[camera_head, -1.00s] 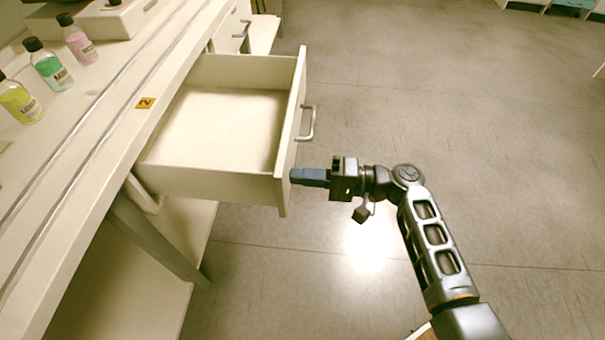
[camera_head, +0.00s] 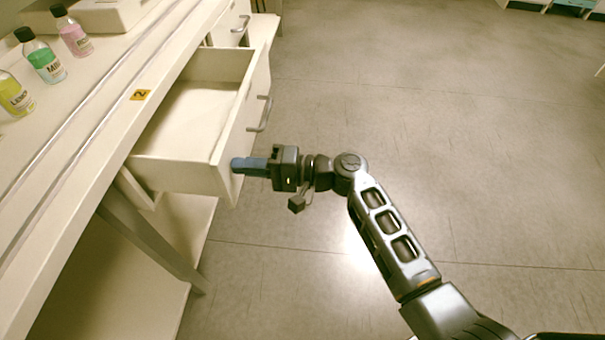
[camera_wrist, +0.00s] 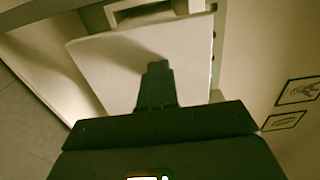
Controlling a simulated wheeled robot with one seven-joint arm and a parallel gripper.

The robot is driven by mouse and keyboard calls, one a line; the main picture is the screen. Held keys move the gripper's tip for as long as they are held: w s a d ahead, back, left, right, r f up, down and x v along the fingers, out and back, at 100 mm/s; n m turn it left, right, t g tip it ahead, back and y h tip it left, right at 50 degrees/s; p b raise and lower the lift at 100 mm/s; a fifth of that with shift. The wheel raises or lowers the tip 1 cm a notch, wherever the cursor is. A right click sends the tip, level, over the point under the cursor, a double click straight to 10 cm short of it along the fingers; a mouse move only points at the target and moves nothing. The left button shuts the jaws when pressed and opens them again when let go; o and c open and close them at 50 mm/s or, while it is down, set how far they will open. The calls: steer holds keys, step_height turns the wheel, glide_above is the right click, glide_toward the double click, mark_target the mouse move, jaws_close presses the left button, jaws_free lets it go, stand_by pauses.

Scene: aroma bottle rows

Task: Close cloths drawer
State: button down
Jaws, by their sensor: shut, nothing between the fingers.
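The cloths drawer (camera_head: 178,174) is a cream drawer, partly pulled out from under the counter. Its inside looks empty. Its front panel (camera_head: 246,117) carries a metal bar handle (camera_head: 261,113). My gripper (camera_head: 236,164) is shut, with its blue fingertips at the near end of the front panel's outer face, below and nearer than the handle; they appear to touch it. In the wrist view the shut fingers (camera_wrist: 156,88) show dark against the pale front panel (camera_wrist: 104,70), and the handle (camera_wrist: 135,10) is at the top edge.
The counter (camera_head: 100,118) holds several bottles, including a green one (camera_head: 47,62) and a pink one (camera_head: 72,36). A yellow label marked 2 (camera_head: 141,95) is on its edge. Another handled drawer (camera_head: 232,27) is beyond. The floor to the right is clear.

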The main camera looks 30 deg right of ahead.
mark_target(163, 159)
steer(key=b+x, duration=0.6)
steer(key=x, duration=1.1)
steer(key=shift+f, duration=0.2)
steer(key=shift+w+a+r+b, duration=0.1)
steer(key=shift+w+a+b, duration=0.1)
steer(key=shift+b, duration=0.15)
steer(key=shift+a+r, duration=0.1)
steer(key=shift+r, duration=0.1)
steer(key=shift+a, duration=0.1)
